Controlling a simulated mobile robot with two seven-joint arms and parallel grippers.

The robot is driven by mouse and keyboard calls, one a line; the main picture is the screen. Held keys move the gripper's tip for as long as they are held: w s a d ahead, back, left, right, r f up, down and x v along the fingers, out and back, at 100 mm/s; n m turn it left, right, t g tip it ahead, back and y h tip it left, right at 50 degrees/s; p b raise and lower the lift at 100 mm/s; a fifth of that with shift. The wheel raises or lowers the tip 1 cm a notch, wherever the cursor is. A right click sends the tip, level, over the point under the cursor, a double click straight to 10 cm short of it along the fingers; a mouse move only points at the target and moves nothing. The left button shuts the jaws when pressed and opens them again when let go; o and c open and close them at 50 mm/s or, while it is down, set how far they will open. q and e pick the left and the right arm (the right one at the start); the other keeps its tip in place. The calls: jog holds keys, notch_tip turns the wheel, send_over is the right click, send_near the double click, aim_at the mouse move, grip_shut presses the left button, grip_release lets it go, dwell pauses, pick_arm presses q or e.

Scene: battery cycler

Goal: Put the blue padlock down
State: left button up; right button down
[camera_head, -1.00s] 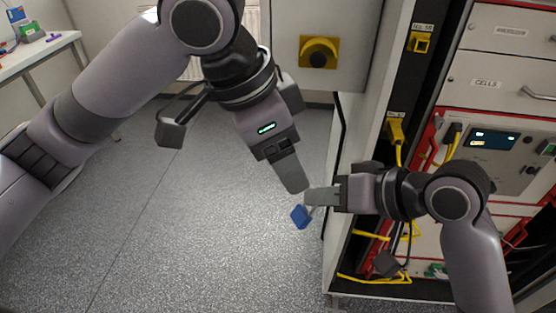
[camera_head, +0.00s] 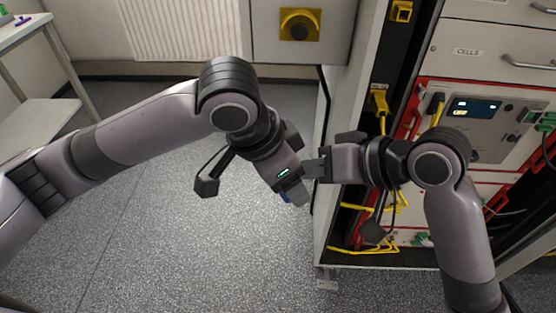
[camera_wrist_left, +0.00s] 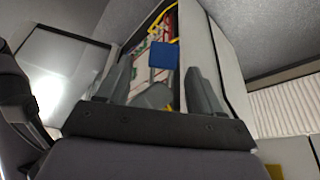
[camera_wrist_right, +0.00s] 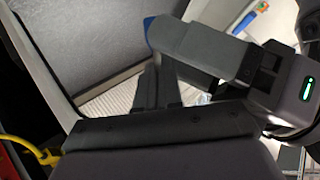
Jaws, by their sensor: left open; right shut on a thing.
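The blue padlock (camera_head: 284,197) is mostly hidden behind my left gripper in the head view. In the left wrist view its square blue body (camera_wrist_left: 163,55) shows in the gap between the open left fingers. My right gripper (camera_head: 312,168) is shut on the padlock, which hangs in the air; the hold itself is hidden. My left gripper (camera_head: 299,196) is open, close to the right fingertips. In the right wrist view the right fingers (camera_wrist_right: 157,88) are close together, and a blue edge of the padlock (camera_wrist_right: 149,32) shows past the left gripper's finger (camera_wrist_right: 200,48).
An open rack cabinet (camera_head: 318,225) with yellow cables (camera_head: 360,249) and red-framed drawers stands on the right. A grey wall box with a yellow-and-black switch (camera_head: 300,25) is at the back. A white table (camera_head: 22,32) is at the far left. The floor between is clear.

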pick_arm(q)
jog(key=shift+w+d+f, duration=0.1)
jog(key=shift+d+f, duration=0.05)
jog(key=shift+f, duration=0.2)
jog(key=c, duration=1.2)
grip_shut()
pick_arm(e)
jog(key=c, duration=1.2)
grip_release()
pick_arm(q)
jog(key=shift+d, duration=0.1)
jog(key=shift+d+r, duration=0.1)
pick_arm(e)
jog(key=shift+s+a+r, duration=0.1)
jog(key=shift+a, duration=0.1)
